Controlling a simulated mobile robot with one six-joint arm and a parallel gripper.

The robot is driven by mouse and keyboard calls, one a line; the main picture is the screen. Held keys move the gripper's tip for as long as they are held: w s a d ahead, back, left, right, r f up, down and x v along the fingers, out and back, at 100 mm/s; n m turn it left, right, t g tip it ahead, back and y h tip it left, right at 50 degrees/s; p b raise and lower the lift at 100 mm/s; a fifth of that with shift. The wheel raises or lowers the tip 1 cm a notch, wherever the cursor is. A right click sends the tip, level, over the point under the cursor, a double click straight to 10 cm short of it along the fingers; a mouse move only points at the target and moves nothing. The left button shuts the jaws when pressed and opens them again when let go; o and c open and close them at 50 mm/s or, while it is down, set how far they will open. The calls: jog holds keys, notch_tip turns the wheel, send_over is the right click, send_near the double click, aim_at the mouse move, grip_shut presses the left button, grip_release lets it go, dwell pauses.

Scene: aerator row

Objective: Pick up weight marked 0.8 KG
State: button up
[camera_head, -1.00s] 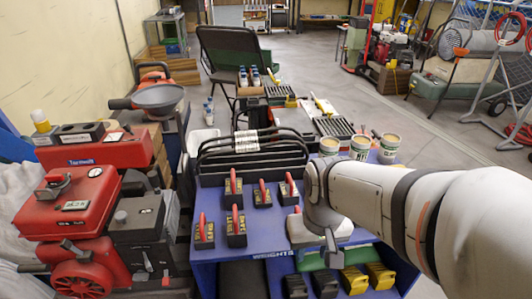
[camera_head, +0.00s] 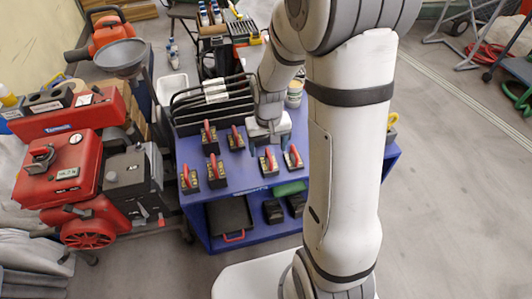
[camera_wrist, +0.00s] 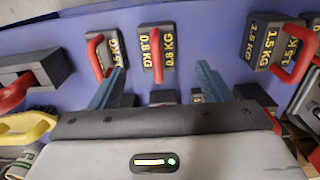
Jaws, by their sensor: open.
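The weight marked 0.8 KG (camera_wrist: 147,62) is a dark block with yellow lettering and an upright red handle. In the wrist view it lies between the two blue-grey fingers of my gripper (camera_wrist: 162,68), slightly beyond their tips. My gripper is open and empty. In the head view my gripper (camera_head: 268,145) is above the blue table (camera_head: 243,180), near the weights. The labels there are too small to read, so I cannot tell which is the 0.8 KG one.
A black rack (camera_head: 215,120) stands at the table's back. A red machine (camera_head: 65,170) is left of the table. Open floor lies to the right.

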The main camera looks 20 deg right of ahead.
aim_at(269, 156)
jog(key=f+b, duration=0.1)
jog(key=f, duration=0.3)
jog(key=f+b, duration=0.2)
jog(key=f, duration=0.1)
jog(key=shift+d+f, duration=0.2)
jog(key=shift+f, duration=0.15)
jog(key=shift+r, duration=0.1)
grip_shut()
